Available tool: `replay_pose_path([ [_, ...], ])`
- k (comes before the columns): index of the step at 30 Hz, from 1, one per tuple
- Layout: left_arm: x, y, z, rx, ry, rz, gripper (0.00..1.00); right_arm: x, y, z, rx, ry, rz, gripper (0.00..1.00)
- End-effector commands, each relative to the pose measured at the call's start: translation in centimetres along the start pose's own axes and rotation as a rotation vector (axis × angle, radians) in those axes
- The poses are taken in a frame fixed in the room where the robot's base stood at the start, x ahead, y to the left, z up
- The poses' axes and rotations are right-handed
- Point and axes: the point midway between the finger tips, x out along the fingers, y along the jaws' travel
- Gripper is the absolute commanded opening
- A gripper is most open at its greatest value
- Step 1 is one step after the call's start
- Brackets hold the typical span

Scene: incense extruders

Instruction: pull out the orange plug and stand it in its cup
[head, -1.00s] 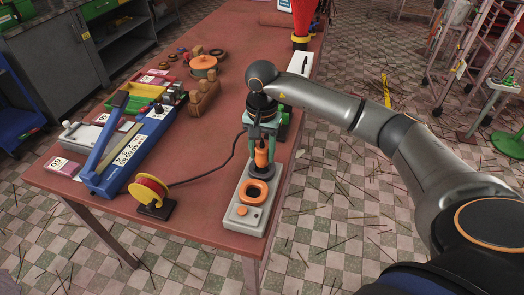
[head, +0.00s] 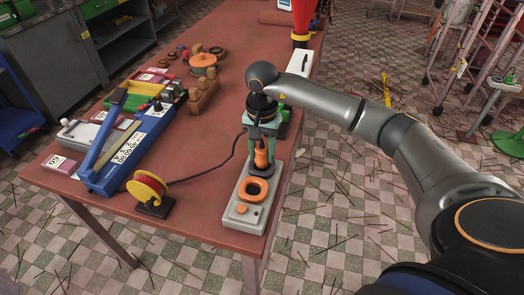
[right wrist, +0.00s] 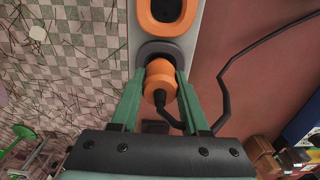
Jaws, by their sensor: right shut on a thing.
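The orange plug (head: 261,157) is upright between the green fingers of my right gripper (head: 262,150). In the right wrist view the fingers are shut on the plug (right wrist: 160,78), and a black cable leaves its near end. The plug's far end is at the dark round cup (right wrist: 160,50) on the grey base (head: 240,222); I cannot tell how far it sits in it. In the head view the cup (head: 262,172) shows just below the plug. An orange-rimmed opening (head: 253,190) lies in front of it on the same base. My left gripper is not in view.
The cable (head: 205,174) runs left to a red and yellow reel (head: 146,188). A blue tool (head: 125,155) lies further left, with wooden blocks (head: 203,95) behind. The base stands near the right edge of the red table (head: 200,210). The front left tabletop is partly clear.

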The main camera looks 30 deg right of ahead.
Motion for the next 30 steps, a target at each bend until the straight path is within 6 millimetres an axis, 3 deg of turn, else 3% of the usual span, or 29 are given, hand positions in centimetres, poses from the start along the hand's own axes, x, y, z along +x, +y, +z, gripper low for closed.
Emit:
replay_pose_path([
  [25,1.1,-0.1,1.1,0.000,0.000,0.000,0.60,1.8,0.0,0.0,0.000,0.001,0.000,0.00],
  [26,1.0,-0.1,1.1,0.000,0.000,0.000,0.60,1.7,0.0,0.0,0.001,0.001,-0.001,0.49],
  [30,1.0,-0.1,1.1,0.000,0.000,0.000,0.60,1.6,0.0,0.0,0.000,0.001,0.000,0.64],
])
